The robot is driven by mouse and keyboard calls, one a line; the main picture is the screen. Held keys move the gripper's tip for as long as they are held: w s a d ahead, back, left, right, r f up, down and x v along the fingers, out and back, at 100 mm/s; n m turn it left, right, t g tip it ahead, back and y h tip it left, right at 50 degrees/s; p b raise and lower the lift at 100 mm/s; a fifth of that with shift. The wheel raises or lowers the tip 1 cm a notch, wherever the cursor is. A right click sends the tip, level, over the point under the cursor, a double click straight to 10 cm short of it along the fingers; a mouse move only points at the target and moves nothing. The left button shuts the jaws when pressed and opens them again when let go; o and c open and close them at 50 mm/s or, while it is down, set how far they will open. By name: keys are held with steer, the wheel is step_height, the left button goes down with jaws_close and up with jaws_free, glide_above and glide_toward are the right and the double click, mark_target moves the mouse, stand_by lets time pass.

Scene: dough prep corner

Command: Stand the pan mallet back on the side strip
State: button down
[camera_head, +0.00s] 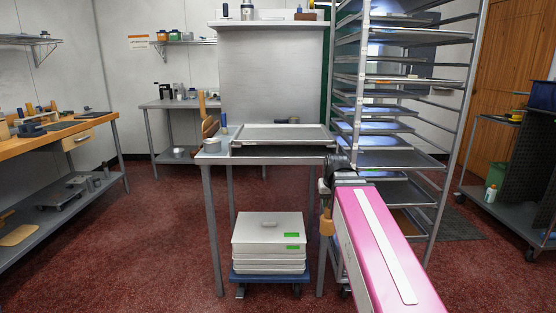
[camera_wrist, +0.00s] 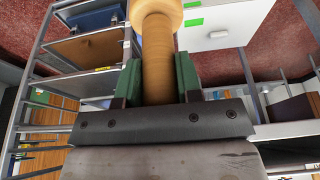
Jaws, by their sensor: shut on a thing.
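My gripper (camera_wrist: 158,78) is shut on the pan mallet (camera_wrist: 156,50), with green finger pads on both sides of its pale wooden shaft. The mallet's wider end is at the top of the wrist view, partly cut off. In the head view, the mallet (camera_head: 326,224) shows as a small wooden piece below my gripper (camera_head: 325,195), beside the table's front right leg and below the top. My arm hides part of this area. The metal table (camera_head: 215,158) has a narrow strip left of its tray, holding a round tin (camera_head: 212,145) and a blue-handled tool (camera_head: 224,126).
A large shallow tray (camera_head: 282,133) covers most of the tabletop. Stacked white boxes (camera_head: 268,232) sit on a blue dolly under the table. A tall rack (camera_head: 400,140) with several trays stands close on the right. The red floor is clear to the left.

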steer(key=shift+r, duration=2.45)
